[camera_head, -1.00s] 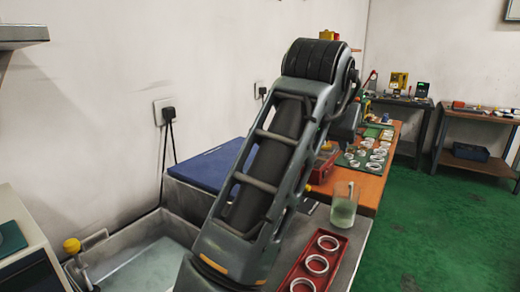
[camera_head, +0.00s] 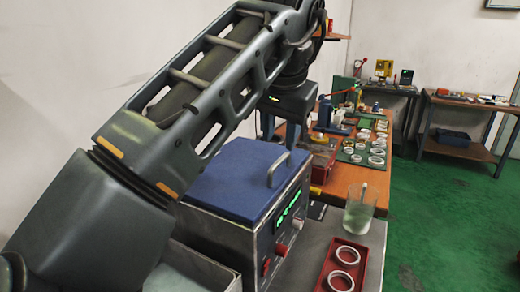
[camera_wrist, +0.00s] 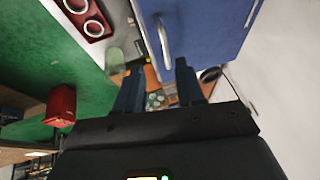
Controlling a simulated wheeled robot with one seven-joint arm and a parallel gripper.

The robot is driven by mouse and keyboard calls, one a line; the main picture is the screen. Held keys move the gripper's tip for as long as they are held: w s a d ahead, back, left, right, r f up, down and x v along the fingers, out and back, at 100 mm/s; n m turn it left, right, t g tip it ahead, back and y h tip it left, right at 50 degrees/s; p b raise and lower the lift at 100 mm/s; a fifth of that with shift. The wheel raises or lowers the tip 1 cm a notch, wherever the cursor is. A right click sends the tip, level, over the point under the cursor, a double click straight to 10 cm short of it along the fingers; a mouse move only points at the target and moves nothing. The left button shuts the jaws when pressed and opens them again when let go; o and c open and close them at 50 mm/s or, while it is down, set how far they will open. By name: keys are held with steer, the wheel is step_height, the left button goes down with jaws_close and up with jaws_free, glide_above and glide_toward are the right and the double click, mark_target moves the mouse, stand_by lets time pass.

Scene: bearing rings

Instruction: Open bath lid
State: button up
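The bath lid (camera_head: 225,180) is a flat blue panel lying closed on top of a grey metal bath housing (camera_head: 258,240). A metal bar handle (camera_head: 277,168) stands near its right edge. In the wrist view the blue lid (camera_wrist: 210,35) fills the upper right, with its handle (camera_wrist: 162,42) ahead of the fingers. My gripper (camera_head: 282,128) is above the far right part of the lid, partly hidden by my arm. In the wrist view my gripper (camera_wrist: 158,88) is open, with nothing between the fingers, and appears apart from the handle.
The housing front has a green display (camera_head: 289,207) and red knobs. A beaker (camera_head: 360,212) and a red tray (camera_head: 343,268) with white rings stand to its right. An orange-brown workbench (camera_head: 387,165) with rings and tools lies behind. Green floor is clear at right.

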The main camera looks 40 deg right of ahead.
mark_target(276, 164)
steer(key=x, duration=0.8)
steer(key=shift+w+r, duration=0.15)
steer(key=shift+w, duration=0.2)
jaws_close()
stand_by(0.4)
